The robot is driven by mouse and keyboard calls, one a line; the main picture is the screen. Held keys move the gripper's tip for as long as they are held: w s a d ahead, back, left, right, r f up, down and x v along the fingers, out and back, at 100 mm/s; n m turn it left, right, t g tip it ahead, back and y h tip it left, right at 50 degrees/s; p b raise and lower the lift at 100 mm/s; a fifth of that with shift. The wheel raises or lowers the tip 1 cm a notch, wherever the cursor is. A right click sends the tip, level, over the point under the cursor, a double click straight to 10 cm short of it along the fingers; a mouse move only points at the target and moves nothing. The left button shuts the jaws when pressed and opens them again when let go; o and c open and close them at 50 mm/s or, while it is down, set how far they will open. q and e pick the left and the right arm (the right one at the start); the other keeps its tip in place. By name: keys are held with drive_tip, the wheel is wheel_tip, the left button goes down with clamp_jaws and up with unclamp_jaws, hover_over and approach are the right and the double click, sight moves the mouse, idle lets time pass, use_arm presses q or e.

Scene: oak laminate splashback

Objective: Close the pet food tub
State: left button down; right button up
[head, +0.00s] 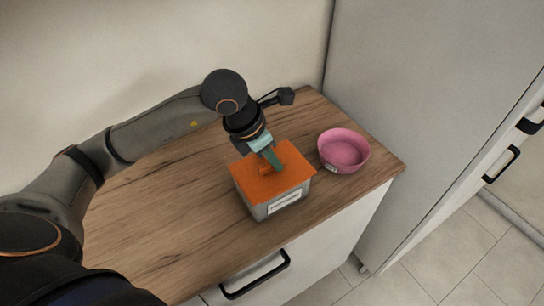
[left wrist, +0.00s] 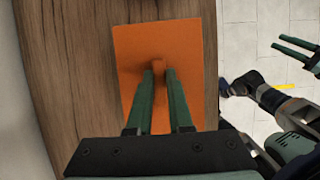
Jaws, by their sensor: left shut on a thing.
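The pet food tub (head: 262,211) is a grey box with a white label on its front, standing on the wooden counter. Its orange lid (head: 290,178) lies over the tub's top, roughly lined up with it; I cannot tell whether it is fully seated. The lid also fills the middle of the left wrist view (left wrist: 190,50). My left gripper (head: 271,163) is above the lid, its green fingers shut on the orange knob (left wrist: 158,68) at the lid's middle. My right gripper (left wrist: 281,43) shows only at the right of the left wrist view, with its fingers apart and empty.
A pink bowl (head: 343,150) stands on the counter (head: 150,220) just right of the tub. A tall grey cabinet (head: 400,110) rises beyond the counter's right end. The counter left of the tub is clear. A drawer with a black handle (head: 256,276) is below the front edge.

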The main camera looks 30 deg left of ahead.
use_arm(q)
drive_tip(key=shift+f+b, duration=0.45)
drive_tip(key=shift+b, duration=0.3)
idle(0.6)
drive_tip(key=shift+c, duration=1.3)
unclamp_jaws()
drive_tip(key=shift+r, duration=0.15)
drive_tip(key=shift+r+p, duration=2.3)
drive_tip(key=shift+r, duration=1.15)
clamp_jaws()
